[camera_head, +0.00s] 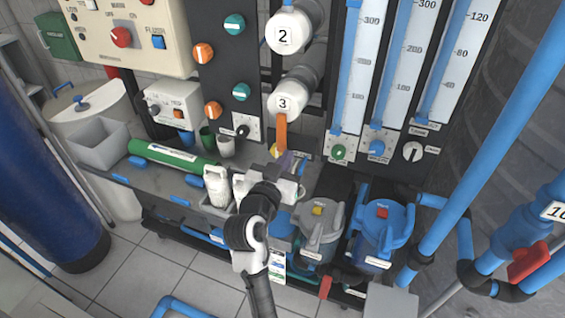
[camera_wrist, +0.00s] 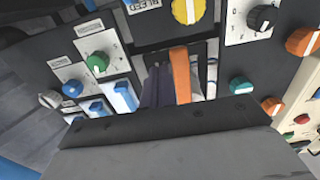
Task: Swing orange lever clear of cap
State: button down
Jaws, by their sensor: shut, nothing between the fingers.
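The orange lever (camera_head: 281,131) hangs straight down from the front of the white cap marked 3 (camera_head: 284,104). In the wrist view the lever (camera_wrist: 181,76) is an upright orange strip near the middle. My gripper (camera_head: 287,163) is just below the lever's lower end in the head view. Its fingers are shut and empty. In the wrist view my gripper's dark fingers (camera_wrist: 157,86) appear close beside the lever, on its left; I cannot tell whether they touch it. The cap is not clearly visible in the wrist view.
Another white cap marked 2 (camera_head: 285,35) is above. Orange and teal knobs (camera_head: 212,110) line the dark panel to the left, and flow gauges (camera_head: 356,70) stand to the right. Below are a shelf with a green cylinder (camera_head: 172,158) and lidded filter housings (camera_head: 380,228).

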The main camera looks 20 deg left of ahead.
aim_at(282, 151)
jog(key=shift+w+a+f, duration=0.25)
jog(key=shift+w+a, duration=0.3)
jog(key=shift+a, duration=0.05)
jog(key=shift+w+a+f, duration=0.25)
jog(key=shift+w+a, duration=0.3)
jog(key=shift+a+r, duration=0.35)
jog(key=shift+a, duration=0.35)
jog(key=shift+a+r, duration=0.3)
jog(key=shift+a, duration=0.35)
jog(key=shift+a+r, duration=0.35)
jog(key=shift+a, duration=0.35)
